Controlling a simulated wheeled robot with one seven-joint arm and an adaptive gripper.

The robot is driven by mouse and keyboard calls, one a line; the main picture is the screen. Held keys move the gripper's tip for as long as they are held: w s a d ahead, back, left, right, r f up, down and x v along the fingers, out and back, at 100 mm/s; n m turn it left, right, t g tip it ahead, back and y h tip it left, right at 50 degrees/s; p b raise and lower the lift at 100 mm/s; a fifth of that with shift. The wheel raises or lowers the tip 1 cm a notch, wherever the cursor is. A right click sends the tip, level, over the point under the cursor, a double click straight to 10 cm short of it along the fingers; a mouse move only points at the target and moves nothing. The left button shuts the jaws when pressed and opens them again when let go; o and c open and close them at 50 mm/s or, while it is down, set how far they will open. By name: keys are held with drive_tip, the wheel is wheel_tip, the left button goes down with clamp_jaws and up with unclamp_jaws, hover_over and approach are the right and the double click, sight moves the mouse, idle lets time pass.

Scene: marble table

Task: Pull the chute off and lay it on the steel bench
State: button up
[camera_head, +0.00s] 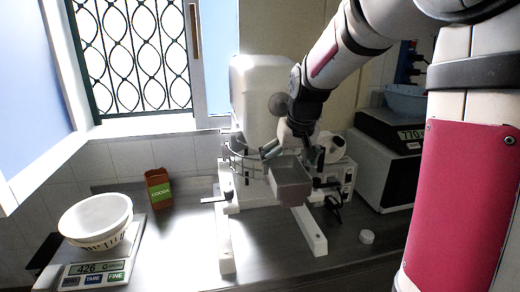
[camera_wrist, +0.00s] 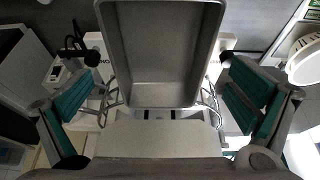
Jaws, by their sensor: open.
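The chute (camera_head: 291,182) is a grey, open, tray-like trough on the front of the white mixer (camera_head: 262,85). In the wrist view the chute (camera_wrist: 160,92) fills the upper middle, its near end against a pale block. My gripper (camera_head: 289,152) is open just above and behind the chute in the head view. In the wrist view its green-padded fingers stand wide apart, one left and one right of the chute's near end, with gaps on both sides. The steel bench (camera_head: 175,240) lies under the mixer.
A scale (camera_head: 95,268) with a white bowl (camera_head: 96,218) stands at the left. A brown cocoa box (camera_head: 158,188) stands at the back. Another scale (camera_head: 388,130) holds a blue bowl (camera_head: 406,100). Bench between left scale and mixer is clear.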

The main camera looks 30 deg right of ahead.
sight(285, 179)
drive_tip(key=shift+x, duration=2.25)
drive_tip(key=shift+r, duration=0.1)
drive_tip(key=c, duration=1.3)
